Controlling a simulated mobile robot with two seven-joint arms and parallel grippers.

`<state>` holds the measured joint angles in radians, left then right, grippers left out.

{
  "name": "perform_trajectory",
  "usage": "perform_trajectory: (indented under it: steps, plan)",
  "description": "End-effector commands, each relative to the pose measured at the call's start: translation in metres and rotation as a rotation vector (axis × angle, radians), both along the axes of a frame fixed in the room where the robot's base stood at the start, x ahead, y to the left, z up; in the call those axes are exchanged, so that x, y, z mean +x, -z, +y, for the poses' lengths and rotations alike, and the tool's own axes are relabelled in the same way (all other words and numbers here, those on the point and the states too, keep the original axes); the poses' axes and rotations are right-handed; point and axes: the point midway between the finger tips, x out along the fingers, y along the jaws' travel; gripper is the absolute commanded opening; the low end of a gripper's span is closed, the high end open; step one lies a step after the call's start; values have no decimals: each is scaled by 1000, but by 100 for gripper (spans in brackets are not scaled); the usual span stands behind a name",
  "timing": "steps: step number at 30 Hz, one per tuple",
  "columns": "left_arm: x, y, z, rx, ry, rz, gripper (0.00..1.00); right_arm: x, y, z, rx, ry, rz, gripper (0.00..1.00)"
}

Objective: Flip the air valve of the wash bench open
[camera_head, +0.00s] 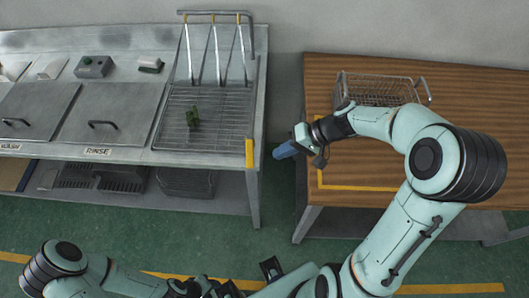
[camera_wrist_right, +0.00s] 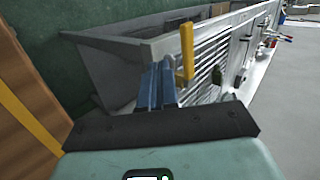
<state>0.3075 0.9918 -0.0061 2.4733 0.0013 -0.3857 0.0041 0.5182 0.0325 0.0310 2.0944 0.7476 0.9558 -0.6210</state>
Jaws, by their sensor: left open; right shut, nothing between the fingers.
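The wash bench (camera_head: 232,196) stands at left with a yellow lever (camera_head: 250,153) at its right front corner, which I take as the air valve handle. The lever also shows upright in the right wrist view (camera_wrist_right: 187,50). My right gripper (camera_head: 284,150) is just right of the lever, with a small gap in the head view. Its blue fingers (camera_wrist_right: 157,84) are shut and empty, and in the wrist view they appear close beside the lever. My left arm shows at the lower left; its fingers are not visible. The valve body is not clearly visible.
A green piece (camera_head: 193,117) lies on the bench's wire grate (camera_head: 220,105), below a metal rack (camera_head: 216,50). A wooden table (camera_head: 460,95) with a wire basket (camera_head: 380,90) stands at right. A narrow floor gap separates bench and table.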

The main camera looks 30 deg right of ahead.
Motion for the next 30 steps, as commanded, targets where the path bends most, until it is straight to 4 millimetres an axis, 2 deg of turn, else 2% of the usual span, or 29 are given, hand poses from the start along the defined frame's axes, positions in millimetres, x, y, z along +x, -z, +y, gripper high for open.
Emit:
perform_trajectory:
  steps: [2,9,14,23,30]
  plan:
    - [0,0,0,0,0,0,43,4,12,12,3,-3,3,0]
    - [5,-9,0,0,0,-6,43,19,11,40,1,-1,0,0]
    - [6,-11,0,0,1,-7,43,22,11,47,0,-1,-1,0]
    - [5,-10,0,0,0,-7,43,22,12,47,-1,0,0,0]
    - [-6,14,0,0,0,8,43,24,16,62,-4,98,-1,0]
